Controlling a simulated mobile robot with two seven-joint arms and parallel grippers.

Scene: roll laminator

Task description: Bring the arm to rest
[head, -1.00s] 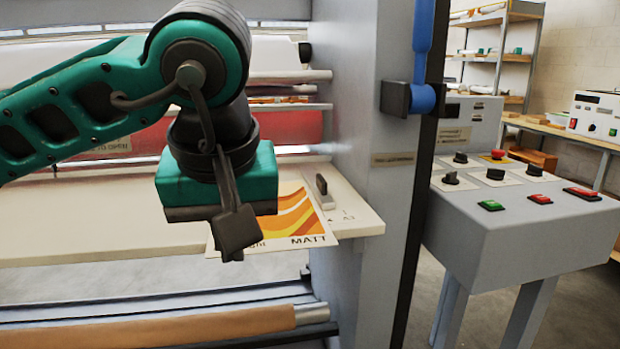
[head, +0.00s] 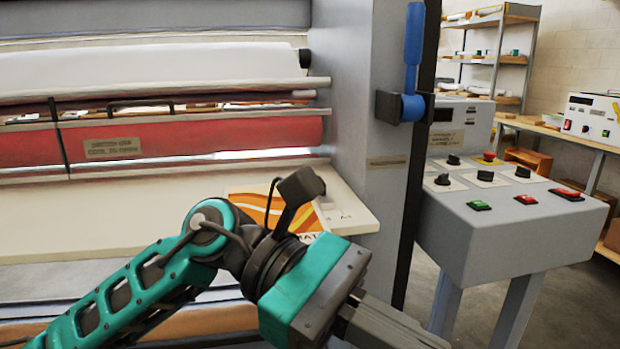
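My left arm, green and black, comes in from the lower left and reaches across the front of the laminator. Its gripper (head: 400,328) points down to the right at the bottom of the head view, in front of the laminator's grey side post (head: 365,120). The fingers are cut off by the lower edge and I cannot tell their opening. No held object shows. The orange and white sheet (head: 250,203) lies on the cream feed table (head: 100,215), partly hidden behind the wrist. My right gripper is not in view.
The laminator's red guard (head: 200,135) spans the left, below white film. A blue lever (head: 413,60) stands upright on the post. A grey control console (head: 510,225) with knobs and red and green buttons stands right. Shelves and a workbench are behind.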

